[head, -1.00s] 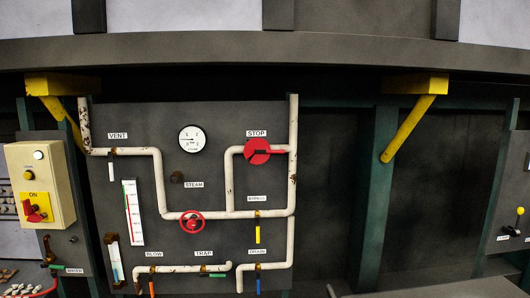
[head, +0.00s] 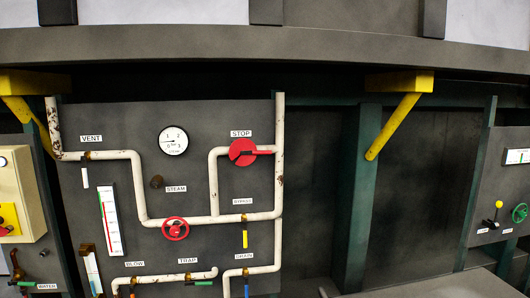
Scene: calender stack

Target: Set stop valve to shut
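The stop valve (head: 242,152) is a red round disc with a dark slot or lever running to the right, set on white piping in the upper right of the grey panel. The label STOP (head: 241,134) sits just above it. The dark part appears to lie along the horizontal pipe. My gripper is not in view, so its state and its distance from the valve do not show.
A yellow bracket (head: 394,125) juts out at right. A lever panel (head: 503,200) stands far right.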

